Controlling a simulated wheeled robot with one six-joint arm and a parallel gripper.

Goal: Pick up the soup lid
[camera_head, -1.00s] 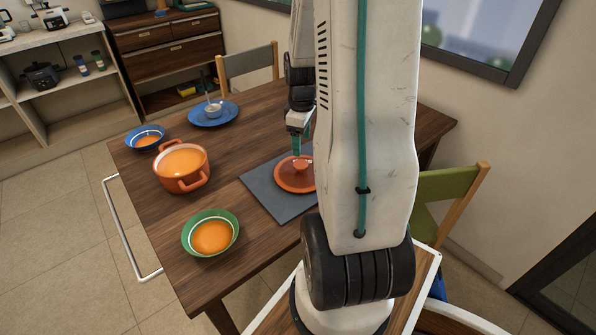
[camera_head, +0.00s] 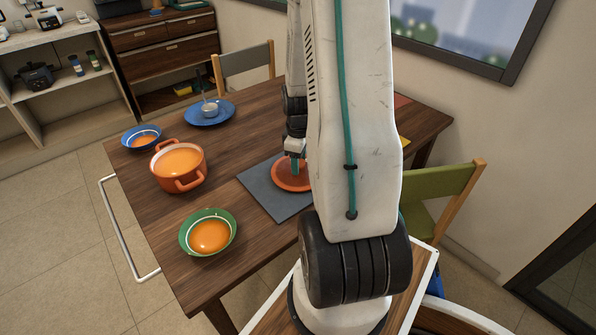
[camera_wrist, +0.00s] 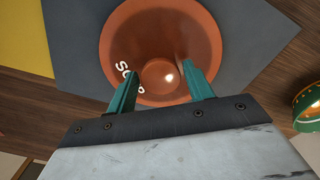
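The orange-brown soup lid (camera_head: 287,175) lies on a dark grey mat (camera_head: 270,199) on the wooden table, partly hidden behind my arm in the head view. In the wrist view the lid (camera_wrist: 160,28) has white lettering, partly covered, and a round knob (camera_wrist: 159,75) at its middle. My gripper (camera_wrist: 161,80) is open, with one teal finger on each side of the knob and a gap to it. In the head view my gripper (camera_head: 296,165) is low over the lid. Whether the fingers touch the lid is unclear.
An orange pot of soup (camera_head: 178,166) stands left of the mat. A green bowl (camera_head: 208,232) and a blue bowl (camera_head: 141,137) hold soup. A blue plate (camera_head: 209,113) carries a ladle. A green chair (camera_head: 440,195) stands at the right.

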